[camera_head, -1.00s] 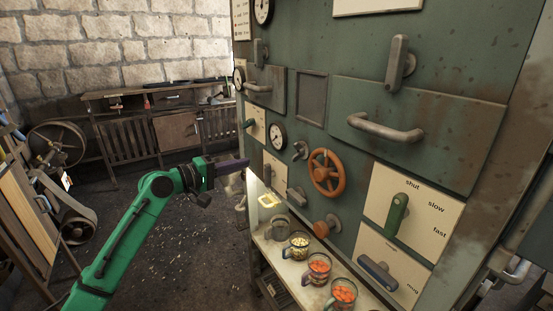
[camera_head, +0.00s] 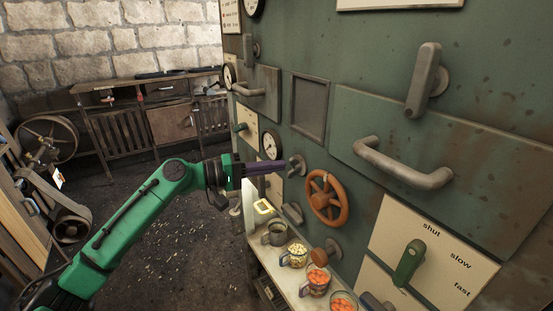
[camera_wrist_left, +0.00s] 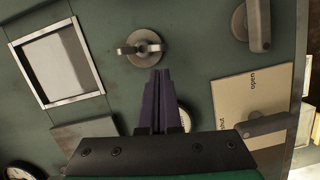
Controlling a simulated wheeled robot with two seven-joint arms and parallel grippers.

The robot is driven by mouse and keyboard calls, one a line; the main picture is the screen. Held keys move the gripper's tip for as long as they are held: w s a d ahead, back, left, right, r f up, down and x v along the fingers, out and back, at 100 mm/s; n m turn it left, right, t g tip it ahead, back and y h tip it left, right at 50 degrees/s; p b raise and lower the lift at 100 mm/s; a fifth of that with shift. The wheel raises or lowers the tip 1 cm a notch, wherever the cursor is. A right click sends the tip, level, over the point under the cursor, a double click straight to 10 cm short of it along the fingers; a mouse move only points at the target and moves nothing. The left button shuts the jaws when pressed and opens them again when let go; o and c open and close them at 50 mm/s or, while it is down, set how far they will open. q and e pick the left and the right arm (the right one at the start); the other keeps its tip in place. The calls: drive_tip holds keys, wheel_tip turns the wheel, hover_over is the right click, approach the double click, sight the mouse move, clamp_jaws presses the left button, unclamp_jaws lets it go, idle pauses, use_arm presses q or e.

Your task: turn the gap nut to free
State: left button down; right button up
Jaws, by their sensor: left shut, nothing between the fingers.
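The gap nut looks to be the grey winged nut (camera_head: 296,165) on a round boss on the green panel, left of the orange handwheel. It also shows in the left wrist view (camera_wrist_left: 143,47), its wing lying roughly crosswise. My left gripper (camera_head: 283,169) is shut and empty, its purple fingers pointing at the panel. In the left wrist view its fingertips (camera_wrist_left: 160,73) sit just below the nut's boss. I cannot tell whether they touch it. My right gripper is not in view.
An orange handwheel (camera_head: 327,198) juts out right of the nut. A gauge (camera_head: 270,145) sits left of it. Jars of small parts (camera_head: 315,281) stand on the shelf below. A large grey handle (camera_head: 402,165) sticks out at the right.

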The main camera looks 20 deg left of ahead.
use_arm(q)
drive_tip(key=shift+s+d+f+n+h, duration=0.15)
drive_tip(key=shift+s+d+f+n, duration=0.05)
drive_tip(key=shift+s+d+n, duration=0.3)
drive_tip(key=shift+s+d+f+n+h, duration=0.15)
drive_tip(key=shift+s+d+n, duration=0.2)
drive_tip(key=shift+n, duration=0.25)
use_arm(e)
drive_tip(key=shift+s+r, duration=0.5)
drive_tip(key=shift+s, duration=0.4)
use_arm(q)
drive_tip(key=shift+p, duration=0.3)
